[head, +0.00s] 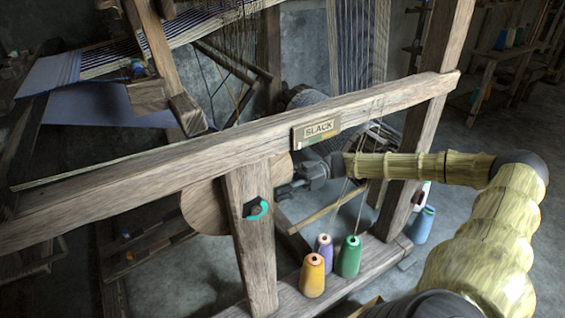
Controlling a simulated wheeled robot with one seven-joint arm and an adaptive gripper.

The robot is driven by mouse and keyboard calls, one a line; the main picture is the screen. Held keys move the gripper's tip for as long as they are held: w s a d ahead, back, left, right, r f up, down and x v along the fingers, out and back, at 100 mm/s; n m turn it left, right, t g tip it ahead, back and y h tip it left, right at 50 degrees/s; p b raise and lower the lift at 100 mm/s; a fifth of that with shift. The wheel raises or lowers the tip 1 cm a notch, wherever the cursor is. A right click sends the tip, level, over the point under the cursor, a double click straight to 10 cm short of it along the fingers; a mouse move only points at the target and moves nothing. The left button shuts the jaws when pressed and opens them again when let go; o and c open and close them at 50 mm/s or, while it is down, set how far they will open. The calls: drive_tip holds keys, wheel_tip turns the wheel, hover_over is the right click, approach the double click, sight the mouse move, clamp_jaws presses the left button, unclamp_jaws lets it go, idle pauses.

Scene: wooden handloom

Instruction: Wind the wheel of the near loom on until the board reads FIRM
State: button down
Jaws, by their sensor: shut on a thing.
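The near loom has a wooden wheel (205,208), partly hidden behind a thick upright post (250,245). The board (318,129) on the loom's top rail reads SLACK, with a coloured strip below the word. My gripper (283,188) reaches in from the right, under the rail, and is shut at the wheel's right edge. The exact spot it grips is small and dark, partly hidden by the post. A teal curved piece (259,210) sits on the post's right side, just left of and below my gripper.
An orange cone (313,276), a purple cone (324,247) and a green cone (348,257) of yarn stand on the lower beam below my arm. A blue cone (423,225) stands farther right. The top rail (130,178) runs above my gripper. Open floor lies at right.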

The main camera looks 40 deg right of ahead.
drive_tip(key=shift+w+a+f+t+y+b, duration=0.2)
drive_tip(key=shift+a+f+y+b, duration=0.3)
drive_tip(key=shift+b, duration=1.75)
drive_tip(key=shift+w+a+f+t+y+b, duration=0.2)
drive_tip(key=shift+f+y+b, duration=0.45)
drive_tip(key=shift+b, duration=1.6)
drive_tip(key=shift+a+y+b, duration=0.25)
drive_tip(key=shift+y+b, duration=0.1)
drive_tip(key=shift+b, duration=0.65)
drive_tip(key=shift+w+r, duration=0.1)
drive_tip(key=shift+r, duration=0.05)
drive_tip(key=c, duration=1.5)
unclamp_jaws()
drive_tip(key=o, duration=0.4)
drive_tip(key=shift+a, duration=0.2)
drive_tip(key=shift+c, duration=0.2)
drive_tip(key=shift+o, duration=0.4)
drive_tip(key=shift+w+a, duration=0.1)
drive_tip(key=shift+a, duration=0.1)
drive_tip(key=shift+s+a, duration=0.2)
drive_tip(key=shift+d, duration=0.1)
